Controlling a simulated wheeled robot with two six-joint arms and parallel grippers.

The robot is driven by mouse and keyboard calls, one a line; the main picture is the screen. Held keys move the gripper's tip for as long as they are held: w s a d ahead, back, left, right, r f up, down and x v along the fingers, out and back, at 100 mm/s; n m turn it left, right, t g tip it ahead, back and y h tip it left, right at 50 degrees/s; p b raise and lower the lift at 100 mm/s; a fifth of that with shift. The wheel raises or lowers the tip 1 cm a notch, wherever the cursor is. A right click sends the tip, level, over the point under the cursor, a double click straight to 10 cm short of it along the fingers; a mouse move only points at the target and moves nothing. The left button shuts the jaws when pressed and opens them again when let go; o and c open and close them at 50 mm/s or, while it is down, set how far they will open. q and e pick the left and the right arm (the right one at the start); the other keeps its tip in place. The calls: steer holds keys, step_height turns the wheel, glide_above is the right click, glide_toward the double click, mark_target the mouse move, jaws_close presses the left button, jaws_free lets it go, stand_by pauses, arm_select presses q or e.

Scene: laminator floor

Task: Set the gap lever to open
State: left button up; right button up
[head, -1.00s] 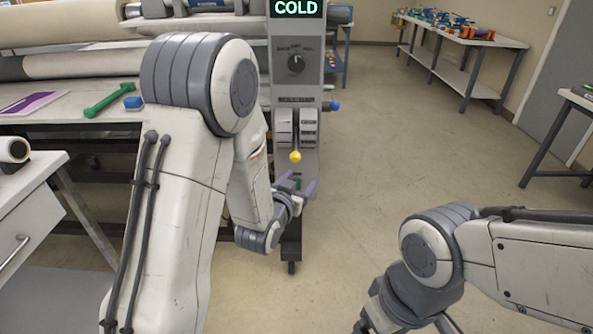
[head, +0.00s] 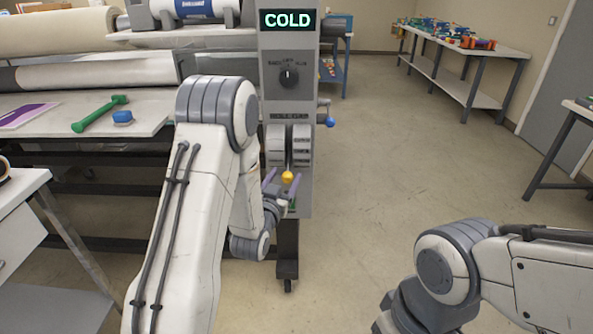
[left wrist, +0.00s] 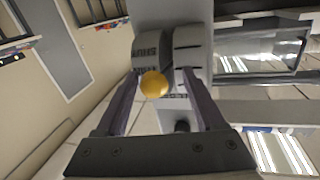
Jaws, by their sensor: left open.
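The gap lever's yellow ball knob (head: 288,177) stands out low on the front of the grey control column (head: 288,105), in front of a slotted, labelled plate (head: 277,147). My left gripper (head: 284,183) is open at the knob, with a purple finger on either side of it. In the left wrist view the yellow knob (left wrist: 153,84) shows between the two spread fingers of the left gripper (left wrist: 160,95); I see no clear contact. The wrist view is turned, and the plate lettering is only partly readable. My right arm shows at the lower right, but its gripper is out of frame.
The column carries a display (head: 288,19) reading COLD, a black dial (head: 289,77) and a blue-knobbed handle (head: 329,121) at its right side. A green hammer-like tool (head: 100,113) and a blue block (head: 123,117) lie on the laminator table. The floor to the right is open.

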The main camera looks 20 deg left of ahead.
arm_select(q)
steer(key=shift+w, duration=0.3)
steer(key=shift+d, duration=0.2)
steer(key=shift+w+d, duration=0.1)
steer(key=shift+d, duration=0.1)
jaws_close()
stand_by(0.9)
